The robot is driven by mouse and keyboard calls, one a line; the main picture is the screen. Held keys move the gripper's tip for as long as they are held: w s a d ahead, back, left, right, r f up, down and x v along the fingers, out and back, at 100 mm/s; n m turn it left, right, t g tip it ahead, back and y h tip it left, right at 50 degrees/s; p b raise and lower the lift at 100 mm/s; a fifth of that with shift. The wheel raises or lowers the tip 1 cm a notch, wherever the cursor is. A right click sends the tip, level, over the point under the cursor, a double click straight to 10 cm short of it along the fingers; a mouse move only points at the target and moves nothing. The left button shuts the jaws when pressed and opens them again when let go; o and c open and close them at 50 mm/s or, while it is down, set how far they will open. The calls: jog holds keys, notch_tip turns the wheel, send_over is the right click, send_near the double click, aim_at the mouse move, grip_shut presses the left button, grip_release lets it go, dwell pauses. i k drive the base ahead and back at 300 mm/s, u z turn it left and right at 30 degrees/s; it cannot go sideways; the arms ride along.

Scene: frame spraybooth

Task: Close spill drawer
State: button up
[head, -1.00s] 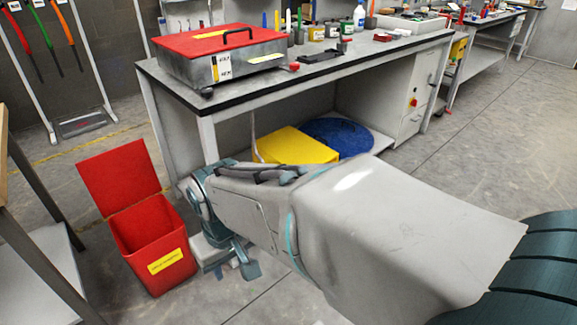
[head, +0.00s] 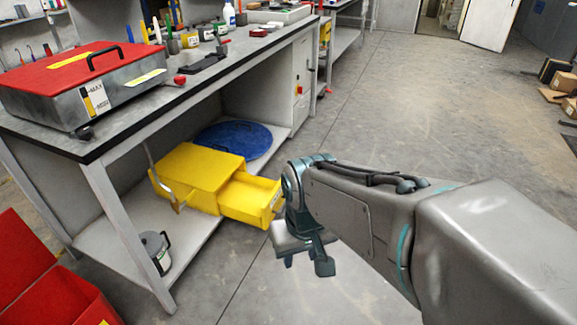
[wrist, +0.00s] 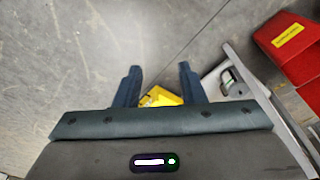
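The yellow spill box (head: 197,172) sits on the low shelf under the workbench in the head view. Its yellow drawer (head: 248,200) is pulled out to the right, past the shelf's edge. In the wrist view my gripper (wrist: 159,80) shows two dark fingers spread apart with nothing between the tips. A bit of the yellow drawer (wrist: 160,97) shows beyond the fingers; the palm hides the rest.
A blue round lid (head: 233,138) lies behind the box. A metal pot (head: 156,250) stands on the shelf. The red bin (head: 62,300) stands at lower left and shows in the wrist view (wrist: 290,55). Bench leg (head: 125,235) is in front.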

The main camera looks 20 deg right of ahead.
aim_at(254, 200)
jog(key=z, duration=0.3)
jog(key=k, duration=0.65)
jog(key=z, duration=0.4)
jog(key=i, duration=1.6)
jog(key=u, duration=0.5)
